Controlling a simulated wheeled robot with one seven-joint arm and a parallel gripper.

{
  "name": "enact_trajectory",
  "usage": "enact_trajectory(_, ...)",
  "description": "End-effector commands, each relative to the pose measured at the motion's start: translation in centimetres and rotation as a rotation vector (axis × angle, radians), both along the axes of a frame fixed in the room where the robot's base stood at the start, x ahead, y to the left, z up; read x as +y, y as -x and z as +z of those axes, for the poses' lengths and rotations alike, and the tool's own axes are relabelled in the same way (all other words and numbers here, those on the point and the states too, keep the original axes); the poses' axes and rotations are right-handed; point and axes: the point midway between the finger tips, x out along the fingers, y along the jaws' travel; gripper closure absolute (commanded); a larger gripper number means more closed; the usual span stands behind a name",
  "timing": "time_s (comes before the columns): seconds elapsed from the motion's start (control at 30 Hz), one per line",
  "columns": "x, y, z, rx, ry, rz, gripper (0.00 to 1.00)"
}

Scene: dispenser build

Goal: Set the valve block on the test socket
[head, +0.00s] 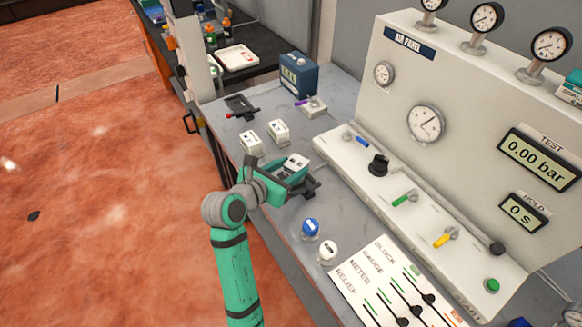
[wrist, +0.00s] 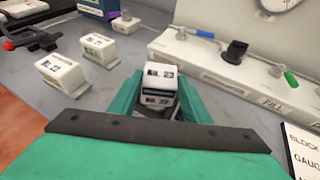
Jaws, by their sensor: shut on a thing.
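A white valve block with a printed label shows between the jaws in the wrist view (wrist: 160,78), and its pale top shows in the head view (head: 294,162). My gripper (head: 289,174) has its green fingers on both sides of this block and is shut on it, over the bench in front of the air panel. The wrist view shows the fingers too (wrist: 160,100). The block's underside is hidden, so its height is unclear. A small pale fixture with a purple lever (head: 314,107), possibly the test socket, stands farther back, with nothing on top of it.
Two similar white blocks (head: 250,142) (head: 278,131) stand on the bench beyond my gripper. A dark clamp with a red knob (head: 240,106) and a blue meter box (head: 299,76) are farther back. The panel's valve ledge (head: 400,205) borders the right. Blue and white knobs (head: 310,228) (head: 328,251) stand nearer.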

Motion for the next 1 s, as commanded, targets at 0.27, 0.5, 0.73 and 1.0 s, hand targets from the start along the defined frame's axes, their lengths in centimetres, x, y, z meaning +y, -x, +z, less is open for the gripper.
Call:
enact_trajectory(0.27,0.0,0.0,0.1,-0.002,0.0,0.001,0.49)
enact_trajectory(0.5,0.3,0.4,0.2,-0.001,0.0,0.001,0.49)
enact_trajectory(0.73,1.2,1.6,0.8,-0.001,0.0,0.002,0.49)
enact_trajectory(1.0,2.1,3.0,1.6,-0.001,0.0,0.002,0.49)
